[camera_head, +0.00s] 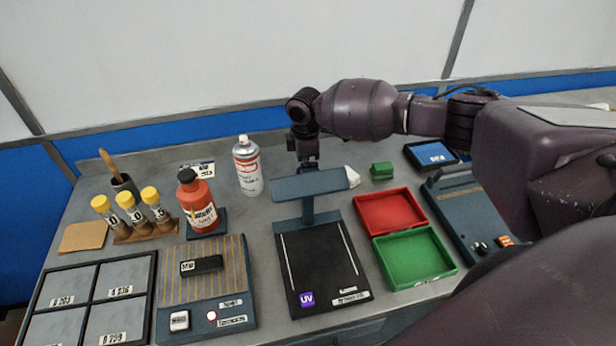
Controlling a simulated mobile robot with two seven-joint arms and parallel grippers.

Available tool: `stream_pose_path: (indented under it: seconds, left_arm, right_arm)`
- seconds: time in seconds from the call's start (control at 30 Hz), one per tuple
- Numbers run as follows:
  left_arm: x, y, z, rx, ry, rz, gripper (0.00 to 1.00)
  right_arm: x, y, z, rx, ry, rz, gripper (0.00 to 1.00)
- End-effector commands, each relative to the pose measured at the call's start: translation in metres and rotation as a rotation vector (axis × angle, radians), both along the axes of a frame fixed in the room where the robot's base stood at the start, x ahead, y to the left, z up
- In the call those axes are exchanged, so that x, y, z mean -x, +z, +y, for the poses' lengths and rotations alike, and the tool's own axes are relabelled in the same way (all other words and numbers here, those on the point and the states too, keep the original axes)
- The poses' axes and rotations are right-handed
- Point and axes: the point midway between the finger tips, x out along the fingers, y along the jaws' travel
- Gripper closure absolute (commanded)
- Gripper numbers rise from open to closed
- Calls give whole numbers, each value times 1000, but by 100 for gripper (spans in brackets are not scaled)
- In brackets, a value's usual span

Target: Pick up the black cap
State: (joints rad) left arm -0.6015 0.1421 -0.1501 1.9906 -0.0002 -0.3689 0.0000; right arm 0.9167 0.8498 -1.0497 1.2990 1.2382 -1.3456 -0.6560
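A red bottle (202,211) with a black cap (186,176) on top stands upright at the back left of the bench. A black block with a small white label (201,265) lies on a striped pad in front of it; I cannot tell which of the two dark pieces the task means. My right gripper (309,161) points down behind the lamp head, to the right of the spray can and well apart from the bottle. Its fingertips are partly hidden, so its opening does not show. My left gripper is not in view.
A UV lamp stand (325,262) rises mid-bench. A spray can (248,170) stands left of my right gripper. Capped tubes in a rack (147,233) stand left of the bottle. A red tray (389,227) and a green tray (411,281) lie to the right.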

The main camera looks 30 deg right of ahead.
Motion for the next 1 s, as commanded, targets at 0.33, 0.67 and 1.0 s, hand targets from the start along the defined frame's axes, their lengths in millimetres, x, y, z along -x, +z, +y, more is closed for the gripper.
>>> stream_pose_path:
  seconds: [0.33,0.67,1.0]
  left_arm:
    - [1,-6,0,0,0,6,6]
    - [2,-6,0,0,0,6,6]
    - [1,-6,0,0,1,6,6]
  right_arm:
    - [2,-43,-3,0,-1,2,2]
    - [2,-45,-3,1,0,1,8]
    - [2,-45,-3,1,0,0,54]
